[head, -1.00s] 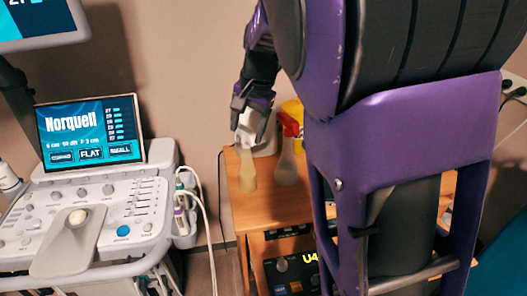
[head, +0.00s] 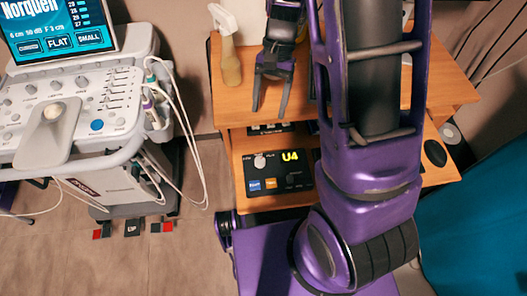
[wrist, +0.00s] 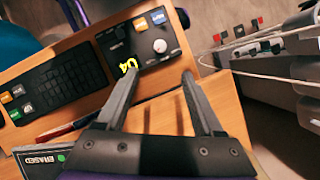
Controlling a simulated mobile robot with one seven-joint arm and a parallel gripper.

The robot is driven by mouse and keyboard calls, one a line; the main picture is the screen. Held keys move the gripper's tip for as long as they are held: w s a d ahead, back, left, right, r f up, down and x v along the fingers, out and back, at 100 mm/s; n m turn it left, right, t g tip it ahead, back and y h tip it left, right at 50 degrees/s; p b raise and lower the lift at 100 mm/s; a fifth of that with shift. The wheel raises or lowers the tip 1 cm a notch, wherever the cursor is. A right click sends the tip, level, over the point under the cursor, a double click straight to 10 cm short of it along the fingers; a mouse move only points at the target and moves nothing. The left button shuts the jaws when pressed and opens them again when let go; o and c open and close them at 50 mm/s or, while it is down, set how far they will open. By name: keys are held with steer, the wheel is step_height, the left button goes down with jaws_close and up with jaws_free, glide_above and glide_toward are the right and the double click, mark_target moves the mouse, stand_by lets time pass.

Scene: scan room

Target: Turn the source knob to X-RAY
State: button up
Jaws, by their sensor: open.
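A black control box (head: 250,187) with a yellow "U4" display sits on the lower shelf of the wooden desk. It has a pale round knob (head: 260,162), a darker knob, and blue and orange buttons. In the wrist view the pale knob (wrist: 160,45) lies just beyond my fingertips, and the box (wrist: 138,50) spans the top middle. Its knob labels are too small to read, so I cannot tell the knob's setting. My gripper (head: 270,110) points down by the desk's front, above the box. It is open and empty, and its fingers (wrist: 161,78) are apart from the knob.
A spray bottle (head: 230,60) stands on the desktop left of my gripper. A black keyboard-like panel (wrist: 55,85) is beside the box in the wrist view. The ultrasound cart (head: 75,110) stands left, with hanging cables.

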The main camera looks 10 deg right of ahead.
mark_target(260, 160)
steer(key=b+x, duration=0.3)
steer(key=x, duration=1.3)
steer(key=shift+a+f, duration=0.1)
steer(key=shift+f, duration=0.15)
steer(key=shift+c, duration=0.3)
jaws_close()
